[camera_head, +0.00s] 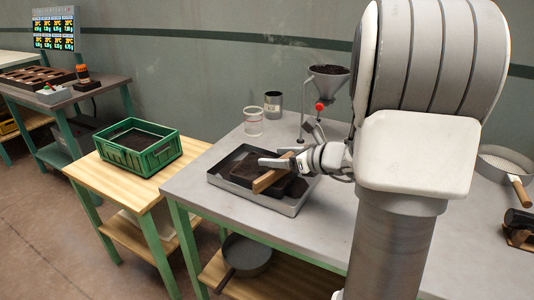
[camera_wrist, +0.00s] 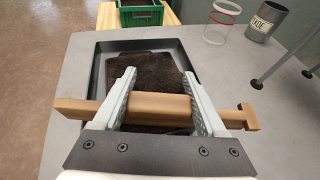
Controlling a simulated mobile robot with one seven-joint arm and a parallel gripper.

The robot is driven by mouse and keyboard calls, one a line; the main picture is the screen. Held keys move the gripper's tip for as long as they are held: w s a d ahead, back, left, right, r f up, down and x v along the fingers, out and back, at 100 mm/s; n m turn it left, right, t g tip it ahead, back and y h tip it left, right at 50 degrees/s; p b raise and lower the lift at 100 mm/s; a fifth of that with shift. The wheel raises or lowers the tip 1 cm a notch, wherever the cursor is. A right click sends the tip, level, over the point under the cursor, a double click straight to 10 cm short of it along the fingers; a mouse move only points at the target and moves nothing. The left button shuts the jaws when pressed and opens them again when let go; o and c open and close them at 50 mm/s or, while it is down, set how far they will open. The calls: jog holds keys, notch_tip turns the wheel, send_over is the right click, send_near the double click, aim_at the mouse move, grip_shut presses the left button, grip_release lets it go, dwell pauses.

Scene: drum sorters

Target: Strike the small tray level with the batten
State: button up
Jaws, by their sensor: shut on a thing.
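My gripper (camera_wrist: 163,103) is shut on a wooden batten (camera_wrist: 160,107), one finger on either side of its thick middle part. In the head view the batten (camera_head: 272,178) lies across a dark heap of soil over the grey metal tray (camera_head: 286,206). The wrist view shows the batten crosswise over the near part of the tray (camera_wrist: 88,70). The dark soil (camera_wrist: 143,72) fills much of the tray, with bare floor around it. I cannot tell whether the batten touches the soil or a separate small tray, whose rim is hidden.
A green crate (camera_head: 139,146) of dark soil stands on the wooden table to the left. A clear cup (camera_head: 253,122), a metal can (camera_head: 273,104) and a funnel on a stand (camera_head: 328,80) stand behind the tray. A sieve (camera_head: 506,165) lies at the right.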

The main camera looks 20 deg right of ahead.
notch_tip(320, 180, up, 6)
jog(key=w+a+p, duration=0.1)
jog(key=p, duration=0.3)
jog(key=shift+w+p, duration=0.15)
jog(key=shift+p, duration=0.2)
